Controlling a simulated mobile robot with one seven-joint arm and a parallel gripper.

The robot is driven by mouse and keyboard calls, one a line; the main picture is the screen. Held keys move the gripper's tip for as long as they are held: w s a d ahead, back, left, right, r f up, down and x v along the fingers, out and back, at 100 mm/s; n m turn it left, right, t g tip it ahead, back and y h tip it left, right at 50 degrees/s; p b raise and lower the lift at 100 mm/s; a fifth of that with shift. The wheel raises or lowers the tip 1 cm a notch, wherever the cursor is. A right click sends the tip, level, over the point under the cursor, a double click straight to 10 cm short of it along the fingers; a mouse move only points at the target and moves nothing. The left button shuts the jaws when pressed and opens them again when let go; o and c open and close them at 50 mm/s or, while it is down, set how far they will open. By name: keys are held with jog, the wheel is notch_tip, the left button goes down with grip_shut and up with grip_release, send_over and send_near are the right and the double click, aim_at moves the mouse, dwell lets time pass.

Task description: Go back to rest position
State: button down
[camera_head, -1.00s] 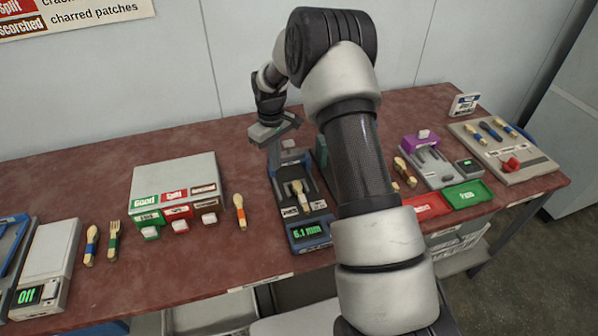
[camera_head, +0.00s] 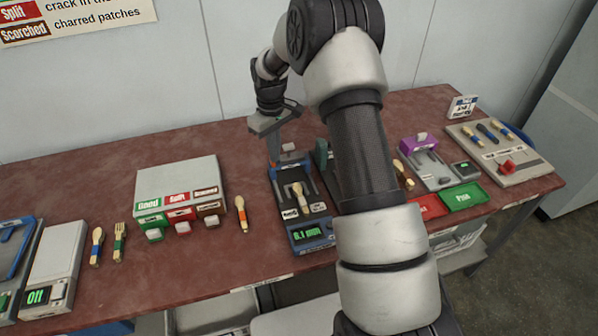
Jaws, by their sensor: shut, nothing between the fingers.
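My gripper (camera_head: 274,121) hangs above the back of the table (camera_head: 90,185), behind and above a blue-and-grey gauge device (camera_head: 310,236). It is shut and holds nothing. The gauge's display reads 6.1 mm, and a wooden spoon (camera_head: 299,196) lies in it. My arm reaches in from the lower right and hides part of the table and a green-grey device right of the gauge.
A grey box with Good, Split and Scorched labels (camera_head: 178,183) stands left of the gauge. Loose utensils (camera_head: 118,243) and a scale (camera_head: 52,268) are farther left. Red and green trays (camera_head: 462,196), a purple-topped device (camera_head: 413,146) and a utensil board (camera_head: 535,167) are at right.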

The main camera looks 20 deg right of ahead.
jog(key=shift+r, duration=0.7)
jog(key=shift+r, duration=0.1)
